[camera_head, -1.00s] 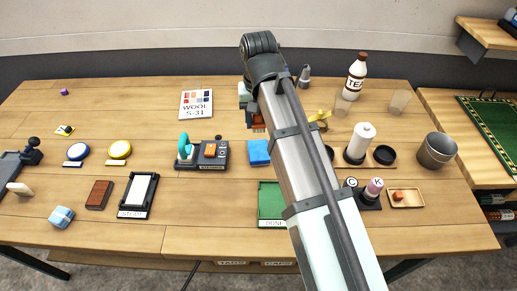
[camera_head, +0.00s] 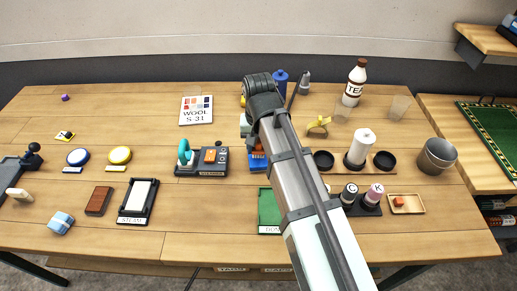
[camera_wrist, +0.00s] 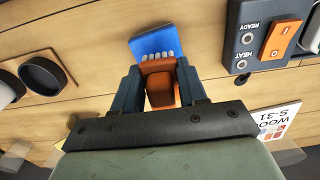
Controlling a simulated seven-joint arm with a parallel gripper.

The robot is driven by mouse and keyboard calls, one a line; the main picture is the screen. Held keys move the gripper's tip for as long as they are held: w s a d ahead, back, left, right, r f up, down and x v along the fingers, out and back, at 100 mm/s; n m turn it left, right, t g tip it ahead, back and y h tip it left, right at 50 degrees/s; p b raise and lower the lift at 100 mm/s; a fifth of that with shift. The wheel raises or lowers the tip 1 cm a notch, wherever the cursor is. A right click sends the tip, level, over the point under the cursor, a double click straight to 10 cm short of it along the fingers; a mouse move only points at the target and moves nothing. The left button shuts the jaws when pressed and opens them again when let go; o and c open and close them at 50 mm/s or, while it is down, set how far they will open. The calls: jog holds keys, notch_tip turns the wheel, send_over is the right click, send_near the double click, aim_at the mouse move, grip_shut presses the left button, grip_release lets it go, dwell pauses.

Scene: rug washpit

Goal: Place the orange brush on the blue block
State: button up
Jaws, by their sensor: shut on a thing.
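My gripper (camera_wrist: 159,82) is shut on the orange brush (camera_wrist: 160,92) in the wrist view. The brush's pale bristles point away from my palm and overlap the blue block (camera_wrist: 147,46). In the head view, the blue block (camera_head: 258,164) lies mid-table, right of the switch box. The orange brush (camera_head: 258,151) shows just behind and above it, partly hidden by my arm. My gripper (camera_head: 250,140) is mostly hidden there. I cannot tell whether the brush touches the block.
The switch box (camera_head: 202,160) with an orange rocker stands close left of the block. A green tray (camera_head: 269,209) lies in front. A white spool (camera_head: 361,147) and black cups are to the right. The WOOL card (camera_head: 196,110) lies behind.

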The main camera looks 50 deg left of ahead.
jog(key=shift+f, duration=0.85)
jog(key=shift+f, duration=0.1)
jog(key=o, duration=1.1)
notch_tip(320, 180, up, 12)
jog(key=shift+r, duration=0.15)
